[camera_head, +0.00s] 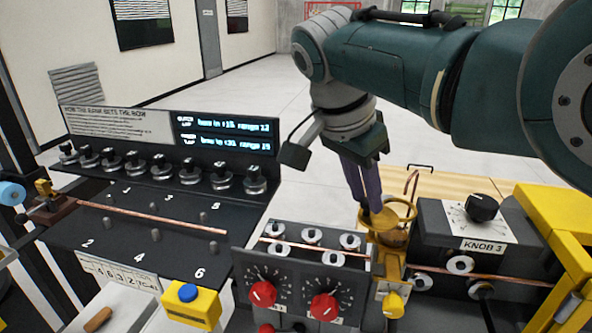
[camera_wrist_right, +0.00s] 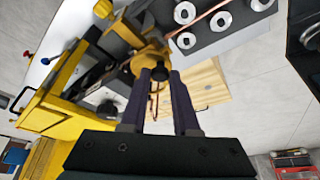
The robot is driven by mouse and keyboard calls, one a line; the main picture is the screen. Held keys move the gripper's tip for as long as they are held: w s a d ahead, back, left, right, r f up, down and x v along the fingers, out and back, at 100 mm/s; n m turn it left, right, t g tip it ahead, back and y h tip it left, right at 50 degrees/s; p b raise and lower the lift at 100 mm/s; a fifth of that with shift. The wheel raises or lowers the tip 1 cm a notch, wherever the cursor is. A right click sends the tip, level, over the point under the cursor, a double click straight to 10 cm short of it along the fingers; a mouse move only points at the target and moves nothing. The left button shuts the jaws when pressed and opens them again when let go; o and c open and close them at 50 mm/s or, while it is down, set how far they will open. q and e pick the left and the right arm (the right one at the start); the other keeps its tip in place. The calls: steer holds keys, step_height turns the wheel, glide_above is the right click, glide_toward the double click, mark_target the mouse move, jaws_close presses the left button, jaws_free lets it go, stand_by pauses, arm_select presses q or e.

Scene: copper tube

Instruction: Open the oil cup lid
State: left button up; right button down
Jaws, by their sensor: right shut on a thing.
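The brass oil cup (camera_head: 386,243) stands between the roller block and the KNOB 3 box in the head view. Its gold lid (camera_head: 402,211) is at the top, with a rounded rim; the fingers partly cover it, and I cannot tell how far it is raised. My right gripper (camera_head: 373,208) reaches down from above, its dark purple fingers close together and shut on the lid at its left side. In the right wrist view, the fingertips (camera_wrist_right: 161,72) meet the gold lid (camera_wrist_right: 146,64). My left gripper is not in view.
The KNOB 3 box (camera_head: 440,222) stands close on the right, beside a yellow frame (camera_head: 555,225). Left of the cup are a roller block with red knobs (camera_head: 323,306) and a black panel (camera_head: 130,235) with a copper tube (camera_head: 150,219). A wooden board (camera_head: 460,184) lies behind.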

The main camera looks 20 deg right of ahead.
steer(key=c, duration=0.7)
jaws_free()
steer(key=shift+o, duration=0.2)
steer(key=b+v, duration=0.2)
steer(key=v, duration=0.8)
